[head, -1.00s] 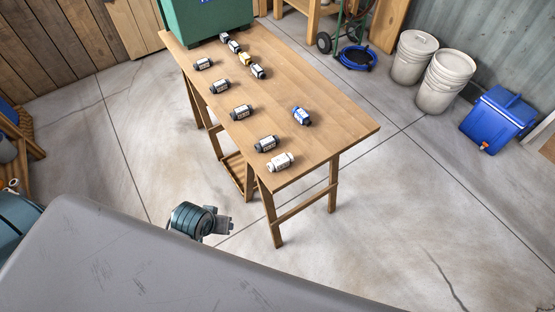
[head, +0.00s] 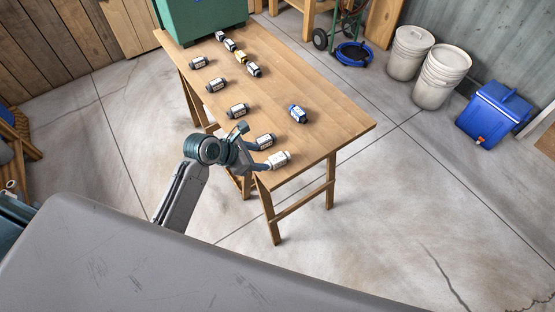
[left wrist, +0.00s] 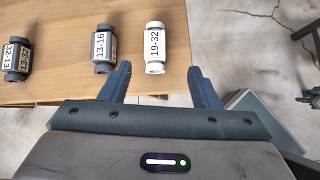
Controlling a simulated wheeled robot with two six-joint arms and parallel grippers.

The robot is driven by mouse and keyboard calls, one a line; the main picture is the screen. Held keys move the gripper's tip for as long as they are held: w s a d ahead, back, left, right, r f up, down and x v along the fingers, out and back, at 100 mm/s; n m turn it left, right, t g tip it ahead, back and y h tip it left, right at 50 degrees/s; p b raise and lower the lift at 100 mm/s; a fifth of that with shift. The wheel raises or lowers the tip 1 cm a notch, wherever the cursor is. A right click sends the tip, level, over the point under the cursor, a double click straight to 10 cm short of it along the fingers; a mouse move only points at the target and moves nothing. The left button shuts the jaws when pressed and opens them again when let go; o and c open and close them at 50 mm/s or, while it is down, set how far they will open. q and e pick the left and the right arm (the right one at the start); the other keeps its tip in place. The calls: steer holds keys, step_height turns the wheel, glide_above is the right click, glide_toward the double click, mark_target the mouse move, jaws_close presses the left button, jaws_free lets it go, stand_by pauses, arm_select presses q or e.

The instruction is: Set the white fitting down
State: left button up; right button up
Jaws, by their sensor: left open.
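The white fitting (head: 279,160) lies on the wooden table (head: 341,124) near its front corner. In the left wrist view the white fitting (left wrist: 154,47) carries a label reading 19-32. My left gripper (head: 259,156) is open at the table's near end, its fingers pointing at the white fitting. In the left wrist view the fitting is just beyond the fingertips of the left gripper (left wrist: 158,69), in line with the gap between them, and not held.
A dark grey fitting (left wrist: 104,49) labelled 13-16 lies close to the white one, near one finger. A green box (head: 203,18) is at the far end. The table's right side is mostly clear.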

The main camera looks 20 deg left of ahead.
mark_target(276, 158)
arm_select(q)
steer(key=shift+n, duration=0.6)
steer(key=x, duration=0.6)
steer(key=shift+w+r+p, duration=0.3)
steer(key=shift+w+p, duration=0.1)
steer(key=x, duration=0.2)
steer(key=p+x, duration=0.1)
steer(key=x, duration=0.1)
steer(key=shift+w+a+f, duration=0.1)
steer(key=shift+a+f, duration=0.1)
steer(key=shift+f, duration=0.25)
steer(key=shift+w+d+f, duration=0.1)
steer(key=shift+d+f, duration=0.05)
steer(key=shift+f, duration=0.1)
steer(key=shift+c, duration=0.5)
steer(key=c, duration=1.1)
steer(key=shift+o, duration=0.2)
